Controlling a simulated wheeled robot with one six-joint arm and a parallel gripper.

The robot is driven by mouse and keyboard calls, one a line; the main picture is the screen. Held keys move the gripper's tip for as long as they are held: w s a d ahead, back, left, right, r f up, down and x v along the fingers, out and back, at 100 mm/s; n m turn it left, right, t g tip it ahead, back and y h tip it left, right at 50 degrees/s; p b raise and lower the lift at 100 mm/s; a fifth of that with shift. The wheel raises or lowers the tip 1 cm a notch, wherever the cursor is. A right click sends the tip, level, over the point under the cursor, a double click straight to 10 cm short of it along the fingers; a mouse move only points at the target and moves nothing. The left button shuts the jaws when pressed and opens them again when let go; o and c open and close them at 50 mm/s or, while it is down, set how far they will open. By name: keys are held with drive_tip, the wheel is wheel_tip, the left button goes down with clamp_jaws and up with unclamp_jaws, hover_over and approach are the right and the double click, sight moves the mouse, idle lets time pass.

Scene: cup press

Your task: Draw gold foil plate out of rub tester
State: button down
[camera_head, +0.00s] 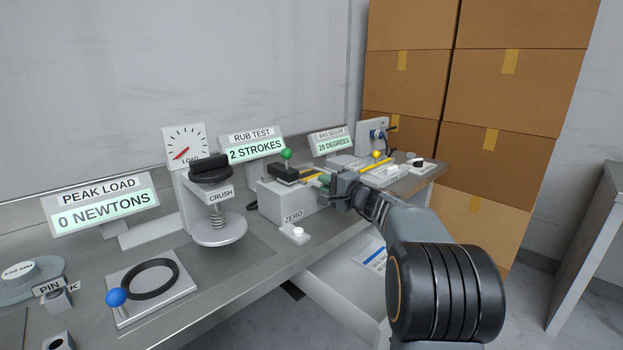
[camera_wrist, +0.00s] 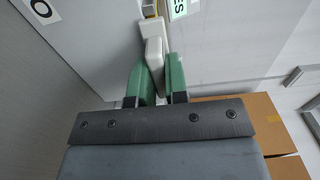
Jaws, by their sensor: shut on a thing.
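The rub tester is a white box (camera_head: 280,203) on the bench, with a black block (camera_head: 284,173) and a green ball knob on top; its display reads "2 STROKES". My gripper (camera_head: 326,181) is at the box's right side. In the wrist view, its green fingers (camera_wrist: 157,75) are shut on a pale grip tab (camera_wrist: 153,52). A thin gold strip, seemingly the gold foil plate (camera_head: 311,173), shows between the black block and my gripper. A small yellow piece also shows beyond the tab in the wrist view. The rest of the plate is hidden.
The crush press (camera_head: 219,229) stands left of the tester, and a white ZERO button (camera_head: 297,233) is in front. The bag sealer (camera_head: 378,172) with a yellow knob lies behind my gripper to the right. An open drawer (camera_head: 345,275) is below the bench edge.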

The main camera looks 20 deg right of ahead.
drive_tip(key=shift+s+d+b, duration=0.2)
drive_tip(key=shift+s+b, duration=0.2)
drive_tip(key=shift+s, duration=0.05)
drive_tip(key=b+v, duration=0.3)
drive_tip(key=v, duration=0.4)
drive_tip(key=shift+s+d, duration=0.15)
drive_tip(key=shift+s, duration=0.15)
idle(0.9)
idle(0.3)
